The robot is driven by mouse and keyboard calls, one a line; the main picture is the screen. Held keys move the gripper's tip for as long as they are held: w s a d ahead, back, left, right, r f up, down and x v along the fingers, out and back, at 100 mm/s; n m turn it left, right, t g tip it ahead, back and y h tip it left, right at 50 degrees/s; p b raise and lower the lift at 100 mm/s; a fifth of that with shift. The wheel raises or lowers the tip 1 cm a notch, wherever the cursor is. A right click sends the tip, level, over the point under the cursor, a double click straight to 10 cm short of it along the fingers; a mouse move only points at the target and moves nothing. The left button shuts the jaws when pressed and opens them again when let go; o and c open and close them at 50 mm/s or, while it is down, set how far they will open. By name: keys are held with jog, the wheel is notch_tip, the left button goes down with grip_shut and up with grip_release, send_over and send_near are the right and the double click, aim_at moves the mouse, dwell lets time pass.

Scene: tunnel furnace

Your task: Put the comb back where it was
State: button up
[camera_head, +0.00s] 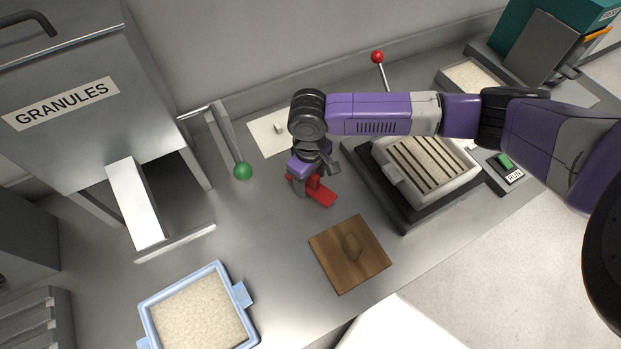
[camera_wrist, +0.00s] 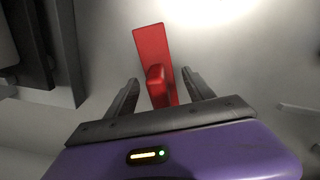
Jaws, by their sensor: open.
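A red piece, seemingly the comb (camera_head: 322,194), lies on the grey worktop just below my gripper. In the wrist view the comb (camera_wrist: 151,48) is a flat red bar with a raised red grip on it. My gripper (camera_head: 309,181) points down over it, open. In the wrist view its two fingers (camera_wrist: 160,78) stand apart on either side of the raised grip, with gaps between. I cannot tell how far the fingertips are above the worktop. Part of the comb is hidden by my gripper.
A wooden board (camera_head: 335,262) lies in front of the comb. A slotted granule tray (camera_head: 456,190) on a dark base (camera_head: 405,222) is to the right. A green-knobbed lever (camera_head: 243,171) and a blue-rimmed granule tray (camera_head: 149,325) are left. A pale plate (camera_head: 265,143) lies behind.

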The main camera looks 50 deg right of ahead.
jog(key=r, duration=1.2)
jog(key=shift+a+b, duration=0.2)
jog(key=shift+b, duration=0.1)
